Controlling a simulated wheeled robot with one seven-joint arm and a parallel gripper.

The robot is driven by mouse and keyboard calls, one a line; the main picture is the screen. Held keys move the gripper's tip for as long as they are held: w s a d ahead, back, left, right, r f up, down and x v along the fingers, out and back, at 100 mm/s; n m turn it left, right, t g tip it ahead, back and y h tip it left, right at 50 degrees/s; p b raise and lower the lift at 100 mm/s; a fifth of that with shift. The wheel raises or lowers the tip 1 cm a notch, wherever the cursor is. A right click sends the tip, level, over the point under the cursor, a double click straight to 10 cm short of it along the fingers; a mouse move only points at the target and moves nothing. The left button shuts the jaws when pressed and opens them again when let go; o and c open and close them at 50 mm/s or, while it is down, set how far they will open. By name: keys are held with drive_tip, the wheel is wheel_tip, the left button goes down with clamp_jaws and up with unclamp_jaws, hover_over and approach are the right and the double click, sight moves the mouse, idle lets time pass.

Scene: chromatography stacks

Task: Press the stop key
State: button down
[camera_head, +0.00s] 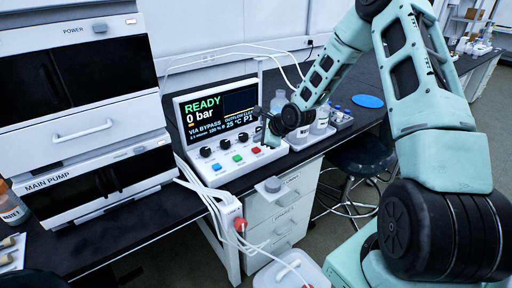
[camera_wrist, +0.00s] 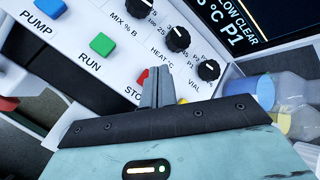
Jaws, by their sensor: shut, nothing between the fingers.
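The control box (camera_head: 225,172) stands on the black bench with its lit screen (camera_head: 212,110) reading READY and 0 bar. Its sloped panel has blue, green and red keys in a row. The red stop key (camera_head: 256,150) is at the right end; in the wrist view the red key (camera_wrist: 142,77) shows only in part, beside my fingers, with its label cut off at "STO". My gripper (camera_wrist: 157,72) is shut and empty, its fingertips over the panel by the red key. I cannot tell whether they touch it. In the head view my gripper (camera_head: 268,130) is above the panel's right end.
A row of black knobs (camera_wrist: 178,38) lies between keys and screen. Bottles (camera_head: 320,121) in a tray stand close on the right. Stacked white units, including the main pump (camera_head: 95,185), stand on the left. White cables (camera_head: 222,200) hang over the bench's front edge.

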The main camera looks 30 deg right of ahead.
sight(259, 150)
drive_tip(key=shift+r+p, duration=1.75)
drive_tip(key=shift+r, duration=0.25)
drive_tip(key=shift+f, duration=0.1)
drive_tip(key=s+a+r+n+g, duration=0.25)
drive_tip(key=s+a+n, duration=0.2)
drive_tip(key=a, duration=0.25)
drive_tip(key=s+a+r+n+g, duration=0.1)
drive_tip(key=s+a+r+n, duration=0.2)
drive_tip(key=a+n, duration=0.3)
drive_tip(key=s+a+r+n+g, duration=0.1)
drive_tip(key=s+a+r+n, duration=0.25)
drive_tip(key=a, duration=0.45)
drive_tip(key=s+a+r+n+g, duration=0.1)
drive_tip(key=s+a+r+n, duration=0.1)
drive_tip(key=s+n, duration=0.4)
drive_tip(key=s+a+r+n+g+h, duration=0.1)
drive_tip(key=s+n, duration=0.5)
drive_tip(key=s, duration=0.6)
drive_tip(key=s+a+r+n+g, duration=0.2)
drive_tip(key=s+a+n, duration=0.3)
drive_tip(key=s, duration=0.4)
drive_tip(key=shift+r+n+h, duration=0.3)
drive_tip(key=shift+r+n, duration=0.1)
drive_tip(key=shift+r, duration=0.2)
drive_tip(key=shift+s+a+g, duration=0.1)
drive_tip(key=shift+g, duration=0.15)
